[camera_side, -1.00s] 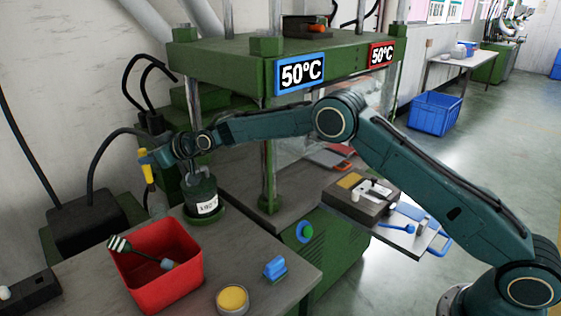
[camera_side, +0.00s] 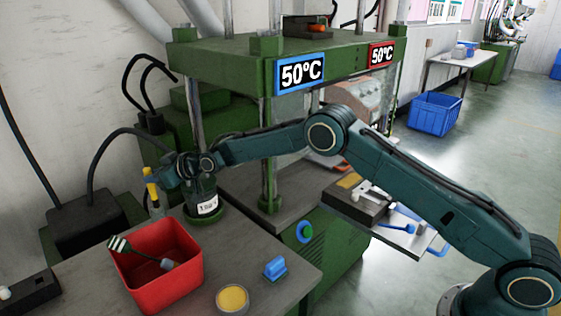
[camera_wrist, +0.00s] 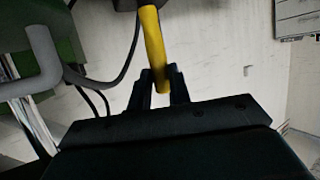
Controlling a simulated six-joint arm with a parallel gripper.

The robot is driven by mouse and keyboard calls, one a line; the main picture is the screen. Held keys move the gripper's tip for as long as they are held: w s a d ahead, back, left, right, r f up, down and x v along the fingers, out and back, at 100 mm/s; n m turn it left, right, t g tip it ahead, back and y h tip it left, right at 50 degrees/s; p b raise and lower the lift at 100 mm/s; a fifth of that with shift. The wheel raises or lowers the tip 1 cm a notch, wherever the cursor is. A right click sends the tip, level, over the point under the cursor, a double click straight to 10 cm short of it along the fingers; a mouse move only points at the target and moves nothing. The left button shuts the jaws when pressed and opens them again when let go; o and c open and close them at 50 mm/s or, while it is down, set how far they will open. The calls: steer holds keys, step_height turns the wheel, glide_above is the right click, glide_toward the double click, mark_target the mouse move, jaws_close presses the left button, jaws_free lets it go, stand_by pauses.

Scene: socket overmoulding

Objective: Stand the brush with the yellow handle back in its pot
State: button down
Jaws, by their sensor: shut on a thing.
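The brush with the yellow handle (camera_side: 151,187) stands roughly upright at the left of the bench. My gripper (camera_side: 156,176) is shut on the handle. In the wrist view the yellow handle (camera_wrist: 154,45) runs between my two fingertips (camera_wrist: 159,84).
A dark green canister (camera_side: 203,191) with a white label stands close to the right of my gripper. A red bin (camera_side: 172,291) holding tools is in front. A yellow-topped round tin (camera_side: 232,299) and a blue block (camera_side: 275,268) lie further right. A press column (camera_side: 268,160) rises behind.

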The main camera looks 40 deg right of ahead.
steer(key=shift+f, duration=2.35)
steer(key=c, duration=1.2)
jaws_free()
steer(key=shift+s, duration=0.1)
steer(key=v, duration=1.3)
steer(key=shift+s, duration=0.25)
steer(key=shift+d+r, duration=0.1)
steer(key=shift+r, duration=0.1)
